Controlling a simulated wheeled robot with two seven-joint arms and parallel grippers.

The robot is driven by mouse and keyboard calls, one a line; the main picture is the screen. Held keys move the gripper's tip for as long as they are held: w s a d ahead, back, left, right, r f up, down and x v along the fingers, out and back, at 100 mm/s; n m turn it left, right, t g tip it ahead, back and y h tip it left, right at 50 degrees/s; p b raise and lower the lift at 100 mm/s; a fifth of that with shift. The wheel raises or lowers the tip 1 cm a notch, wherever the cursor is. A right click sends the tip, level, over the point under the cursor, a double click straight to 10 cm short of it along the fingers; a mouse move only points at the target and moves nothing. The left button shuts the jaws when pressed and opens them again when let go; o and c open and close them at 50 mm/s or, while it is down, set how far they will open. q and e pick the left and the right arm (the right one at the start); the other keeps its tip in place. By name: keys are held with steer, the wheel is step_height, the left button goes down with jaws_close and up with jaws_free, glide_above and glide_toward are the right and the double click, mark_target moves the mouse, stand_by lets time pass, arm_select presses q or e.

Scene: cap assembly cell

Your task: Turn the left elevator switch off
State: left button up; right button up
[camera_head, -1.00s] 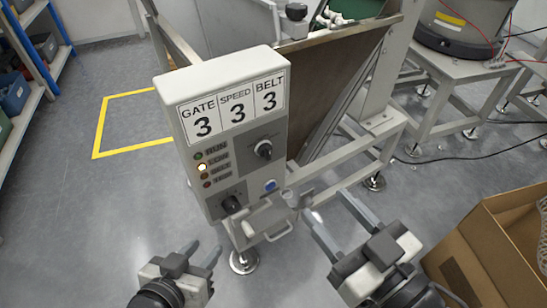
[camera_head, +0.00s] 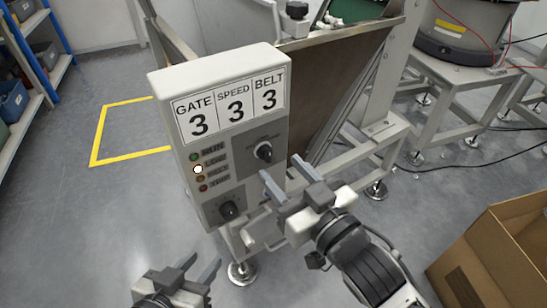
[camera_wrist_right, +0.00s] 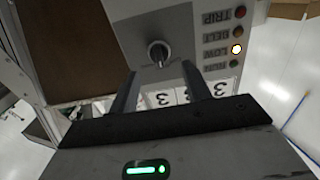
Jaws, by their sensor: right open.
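A pale control box (camera_head: 218,75) carries two black rotary switches. The upper switch (camera_head: 263,152) sits on the right of its face, and the lower switch (camera_head: 229,208) near the bottom. I cannot read a label naming either as the left elevator switch. My right gripper (camera_head: 281,167) is open and empty, its fingers just below the upper switch and appearing apart from it. In the right wrist view the upper switch (camera_wrist_right: 158,52) lies ahead, between the two fingertips (camera_wrist_right: 160,72), its pointer roughly upright there. My left gripper (camera_head: 203,258) is open and empty, below the box.
The box has a display (camera_head: 230,103) reading GATE 3, SPEED 3, BELT 3, and a column of lamps with the LOW lamp (camera_head: 198,169) lit. A metal frame (camera_head: 375,150) stands behind. A cardboard box (camera_head: 500,250) is at the lower right. Floor at left is clear.

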mark_target(267, 157)
arm_select(q)
steer(key=shift+w+f, duration=0.1)
steer(key=shift+f, duration=0.05)
arm_select(e)
steer(key=shift+x, duration=2.05)
steer(key=c, duration=1)
steer(key=shift+r+n+p, duration=0.15)
steer(key=shift+n+p, duration=1.55)
steer(key=shift+n, duration=0.2)
steer(key=shift+a+n+p, duration=0.1)
steer(key=shift+n+p, duration=0.6)
steer(key=shift+n, duration=0.5)
arm_select(q)
steer(key=shift+a+r+g+p, duration=0.1)
steer(key=shift+r+g+p, duration=0.3)
steer(key=shift+r, duration=0.95)
arm_select(e)
steer(key=shift+s+n, duration=0.1)
steer(key=shift+n, duration=1.2)
